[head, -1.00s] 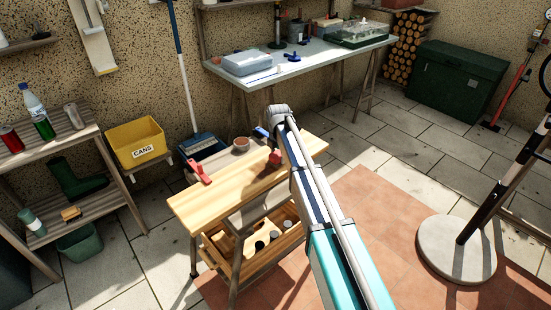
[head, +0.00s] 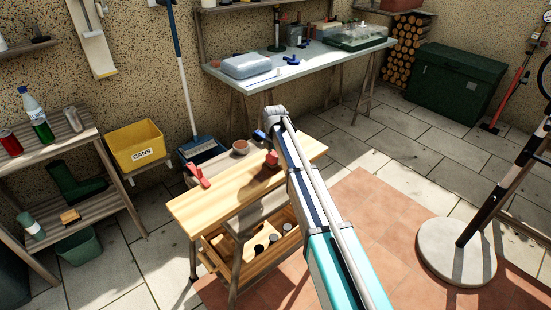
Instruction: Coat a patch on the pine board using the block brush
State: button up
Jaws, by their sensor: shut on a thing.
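The pine board (head: 230,200) is the light wooden top of a low bench in the middle of the head view. Its visible face looks plain and evenly coloured. My arm reaches over its right part. The arm's far bend hides what lies behind it, and my gripper is hidden there. I cannot make out the block brush. A small blue piece (head: 259,135) shows just left of the arm above the back of the board; I cannot tell what it belongs to.
Red clamps (head: 198,178) (head: 271,160) sit on the board. A terracotta pot (head: 240,147) stands at its back edge. Tins (head: 259,250) stand on the shelf below. A yellow bin (head: 136,147) and shelves are left, a grey-topped table (head: 320,65) behind.

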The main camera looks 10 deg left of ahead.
aim_at(252, 176)
jog(key=shift+s+a, duration=1.2)
jog(key=shift+s, duration=0.25)
jog(key=shift+s+a, duration=0.1)
jog(key=shift+s+a, duration=1.15)
jog(key=shift+s, duration=0.05)
jog(key=shift+s+a, duration=1.2)
jog(key=shift+s, duration=0.25)
jog(key=shift+s+a, duration=0.1)
jog(key=shift+s+a, duration=1.15)
jog(key=shift+s, duration=0.1)
